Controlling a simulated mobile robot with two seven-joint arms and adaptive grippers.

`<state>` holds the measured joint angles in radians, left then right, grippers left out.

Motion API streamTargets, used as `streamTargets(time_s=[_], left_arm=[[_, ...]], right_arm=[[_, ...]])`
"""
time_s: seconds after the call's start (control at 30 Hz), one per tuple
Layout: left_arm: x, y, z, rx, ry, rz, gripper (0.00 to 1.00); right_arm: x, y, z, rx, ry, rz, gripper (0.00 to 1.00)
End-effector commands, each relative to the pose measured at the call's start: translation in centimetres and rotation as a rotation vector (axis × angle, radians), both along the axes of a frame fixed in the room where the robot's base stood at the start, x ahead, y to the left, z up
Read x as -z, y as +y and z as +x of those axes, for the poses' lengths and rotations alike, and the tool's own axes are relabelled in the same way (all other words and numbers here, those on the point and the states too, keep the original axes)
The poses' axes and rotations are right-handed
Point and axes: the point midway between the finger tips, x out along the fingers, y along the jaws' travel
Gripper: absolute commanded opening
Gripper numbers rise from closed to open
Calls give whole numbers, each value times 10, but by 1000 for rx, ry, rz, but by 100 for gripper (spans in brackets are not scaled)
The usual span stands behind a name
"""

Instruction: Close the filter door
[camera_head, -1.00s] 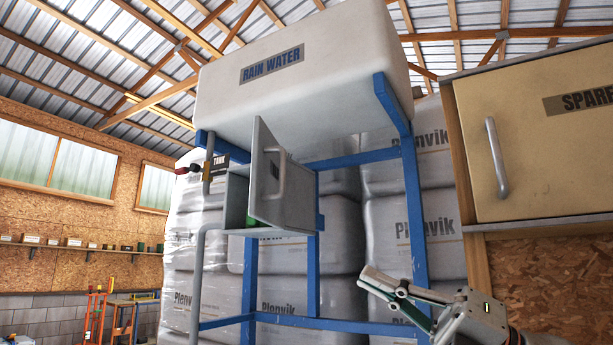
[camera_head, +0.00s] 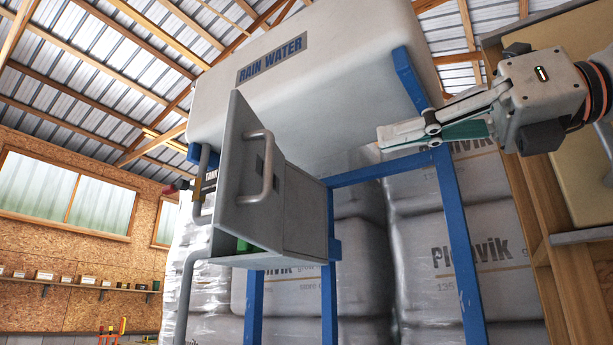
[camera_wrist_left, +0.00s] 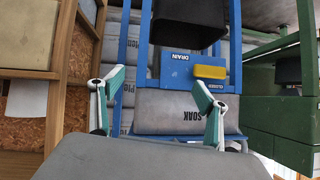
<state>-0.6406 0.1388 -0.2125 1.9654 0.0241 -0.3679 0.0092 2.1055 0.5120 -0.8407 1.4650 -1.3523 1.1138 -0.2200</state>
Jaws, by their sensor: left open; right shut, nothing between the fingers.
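The filter door (camera_head: 246,170) is a grey panel with a curved bar handle (camera_head: 267,165). It stands open on the grey filter box (camera_head: 305,215) under the rain water tank, and a bit of green shows inside the box. My right gripper (camera_head: 382,138) is shut and empty, raised to the right of the door and apart from it, in front of the blue frame. My left gripper (camera_wrist_left: 157,98) shows only in the left wrist view, with its fingers spread and nothing between them. The door does not show in that view.
The white rain water tank (camera_head: 330,85) sits on a blue frame (camera_head: 455,240) above the box. Grey pipes (camera_head: 184,290) run left of it. Wrapped sacks (camera_head: 465,260) are stacked behind. The left wrist view shows a drain label, a yellow block (camera_wrist_left: 210,72) and a soak label.

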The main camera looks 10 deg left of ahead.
Motion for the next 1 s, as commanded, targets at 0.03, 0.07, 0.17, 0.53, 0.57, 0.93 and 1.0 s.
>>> streamTargets(time_s=[0.03, 0.07, 0.17, 0.53, 0.57, 0.93, 1.0], left_arm=[[-2, 0, 3, 0, -6, -1, 75], [-4, 0, 4, 0, -8, -1, 75], [-4, 0, 2, 0, -6, -1, 75], [-4, 0, -11, 1, 23, 2, 75], [-5, 0, -10, 1, 22, 2, 75], [-23, 3, -3, -3, 9, 7, 75], [-21, 6, -4, -5, 14, 11, 75]], right_arm=[[-2, 0, -3, 0, -7, 0, 0], [-3, 0, -3, 0, -8, -1, 0], [-3, 6, -2, 0, -7, -1, 0], [-2, 69, 10, -2, -6, -2, 0], [-2, 76, 11, -3, -6, -2, 0], [-1, 129, 23, -1, -4, 0, 0], [-1, 133, 24, -1, -4, 1, 0]])
